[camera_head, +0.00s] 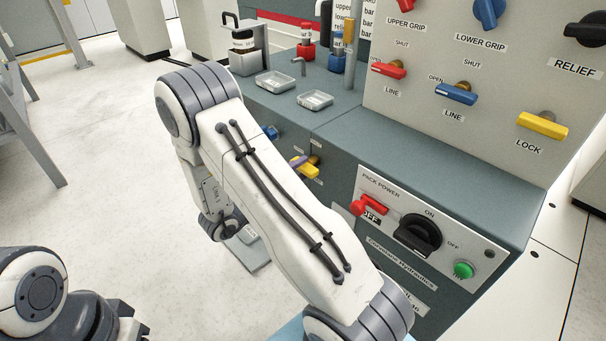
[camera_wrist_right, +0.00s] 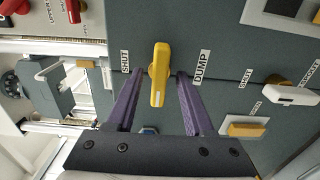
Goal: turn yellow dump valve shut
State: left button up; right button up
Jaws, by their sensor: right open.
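The yellow dump valve handle (camera_wrist_right: 158,80) is on the dark grey cabinet front. In the right wrist view it stands lengthwise up and down the picture, between a SHUT label (camera_wrist_right: 125,62) on the left and a DUMP label (camera_wrist_right: 202,67) on the right. My right gripper (camera_wrist_right: 160,76) is open, with one purple finger on each side of the handle and a visible gap to both. In the head view, a yellow handle (camera_head: 309,170) shows beside a purple finger; my right arm hides most of that gripper. My left gripper is not in view.
A white handle (camera_wrist_right: 290,95) and another yellow handle (camera_wrist_right: 246,130) sit right of the dump valve in the wrist view. The head view shows a pack power panel (camera_head: 480,245), and LINE and LOCK handles above. Clear trays (camera_head: 315,100) lie on the bench top.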

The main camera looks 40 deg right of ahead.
jog(key=shift+w+d, duration=0.1)
jog(key=shift+d, duration=0.85)
grip_shut()
